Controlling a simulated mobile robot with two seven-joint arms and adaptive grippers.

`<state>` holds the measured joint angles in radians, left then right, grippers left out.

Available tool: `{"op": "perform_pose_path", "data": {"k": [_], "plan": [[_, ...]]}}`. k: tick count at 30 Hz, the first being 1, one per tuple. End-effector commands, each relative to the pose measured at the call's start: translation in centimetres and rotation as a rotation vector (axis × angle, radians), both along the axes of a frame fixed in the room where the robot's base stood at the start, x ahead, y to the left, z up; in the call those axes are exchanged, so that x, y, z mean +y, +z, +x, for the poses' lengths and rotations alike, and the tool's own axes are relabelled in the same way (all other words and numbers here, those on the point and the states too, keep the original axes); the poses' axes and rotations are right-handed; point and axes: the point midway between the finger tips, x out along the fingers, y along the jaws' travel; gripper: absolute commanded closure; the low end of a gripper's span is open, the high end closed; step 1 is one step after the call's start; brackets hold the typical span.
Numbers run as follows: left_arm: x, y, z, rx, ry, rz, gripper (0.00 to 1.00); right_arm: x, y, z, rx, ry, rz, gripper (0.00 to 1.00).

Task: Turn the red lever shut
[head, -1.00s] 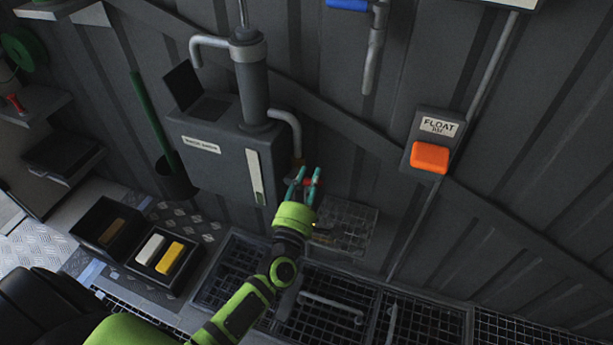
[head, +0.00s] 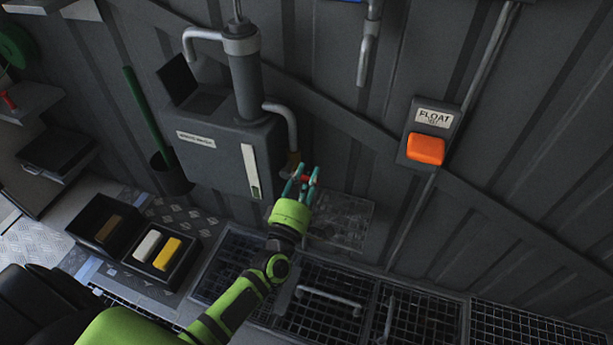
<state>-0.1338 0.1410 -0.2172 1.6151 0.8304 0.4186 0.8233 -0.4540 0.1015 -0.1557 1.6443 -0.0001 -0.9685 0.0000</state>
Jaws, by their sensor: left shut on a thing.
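The red lever (head: 306,179) shows as a small red piece between the teal fingertips of my left gripper (head: 302,180). My left gripper is shut on the lever, reaching up from below. The fingers hide part of the lever, so its exact angle is hard to tell. My right gripper is not in view.
A wire shelf (head: 350,218) is on the wall just right of the gripper. An orange switch (head: 426,149) under a FLOAT label is further right. Black bins (head: 178,270) with coloured blocks stand at lower left. Floor grates (head: 420,315) lie below.

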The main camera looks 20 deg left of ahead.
Motion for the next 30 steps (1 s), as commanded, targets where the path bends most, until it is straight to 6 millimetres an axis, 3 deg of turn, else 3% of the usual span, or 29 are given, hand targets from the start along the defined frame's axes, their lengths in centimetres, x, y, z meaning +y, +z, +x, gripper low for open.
{"op": "perform_pose_path", "data": {"k": [1, 2, 3, 16, 30], "plan": [[0.0, -0.2, -0.1, 0.005, -0.001, 0.007, 1.00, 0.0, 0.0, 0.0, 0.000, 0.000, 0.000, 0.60], [0.0, -0.3, -0.1, 0.006, -0.001, 0.007, 0.65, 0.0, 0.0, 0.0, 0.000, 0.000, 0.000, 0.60], [0.0, -0.3, -0.1, 0.006, -0.001, 0.007, 0.62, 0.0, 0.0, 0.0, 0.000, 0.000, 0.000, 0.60], [-0.1, -0.3, -0.8, 0.004, -0.001, 0.003, 0.62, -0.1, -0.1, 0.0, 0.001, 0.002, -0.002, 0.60], [-0.5, -2.1, -9.7, 0.007, -0.003, 0.004, 0.62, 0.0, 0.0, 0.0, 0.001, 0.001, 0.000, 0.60]]}}
